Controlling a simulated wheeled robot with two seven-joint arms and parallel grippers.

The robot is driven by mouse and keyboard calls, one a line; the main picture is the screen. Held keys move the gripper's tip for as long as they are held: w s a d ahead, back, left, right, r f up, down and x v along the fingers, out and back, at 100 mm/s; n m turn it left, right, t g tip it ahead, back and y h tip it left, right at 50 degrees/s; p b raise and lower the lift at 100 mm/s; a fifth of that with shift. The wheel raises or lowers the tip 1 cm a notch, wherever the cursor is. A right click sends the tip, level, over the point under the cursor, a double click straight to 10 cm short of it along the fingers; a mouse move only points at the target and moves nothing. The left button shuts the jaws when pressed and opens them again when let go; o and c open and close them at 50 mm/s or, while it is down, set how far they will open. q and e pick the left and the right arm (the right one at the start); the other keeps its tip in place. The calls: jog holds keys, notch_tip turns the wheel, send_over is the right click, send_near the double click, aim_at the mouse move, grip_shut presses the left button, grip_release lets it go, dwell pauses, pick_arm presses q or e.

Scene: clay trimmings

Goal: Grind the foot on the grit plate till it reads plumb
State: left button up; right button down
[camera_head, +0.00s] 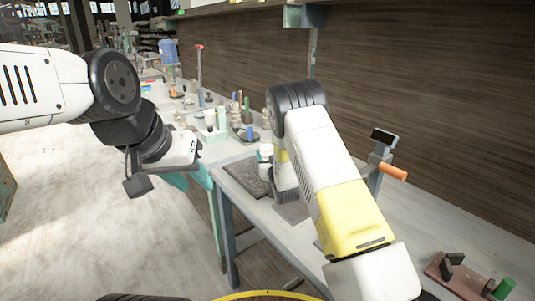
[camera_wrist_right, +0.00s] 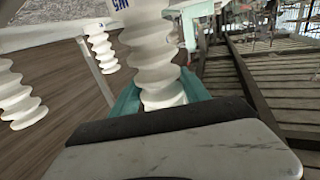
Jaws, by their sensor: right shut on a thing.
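A white ribbed ceramic piece (camera_wrist_right: 160,62) with blue lettering stands between the teal fingers of my right gripper (camera_wrist_right: 163,97), which is shut on it. Its foot is out of sight in the wrist view. In the head view my right arm reaches down to the bench and hides most of its gripper. A dark rough plate, which looks like the grit plate (camera_head: 243,178), lies on the bench just left of that arm. A small gauge with a dark display (camera_head: 383,136) stands right of the arm. My left gripper (camera_head: 180,178) hangs left of the bench; its fingers are unclear.
Other white ribbed pieces (camera_wrist_right: 100,45) show at the left of the wrist view. Bottles and small tools crowd the far bench. An orange handle (camera_head: 393,172) juts out by the gauge. A brown fixture board (camera_head: 462,278) lies at the lower right. The bench between is mostly clear.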

dwell(0.3)
jog(key=shift+w+a, duration=0.3)
jog(key=shift+w, duration=0.1)
jog(key=shift+w+a, duration=3.05)
jog(key=shift+w, duration=1.1)
jog(key=shift+s+d, duration=0.85)
jog(key=shift+s, duration=0.3)
jog(key=shift+s+d, duration=0.85)
jog(key=shift+s, duration=0.3)
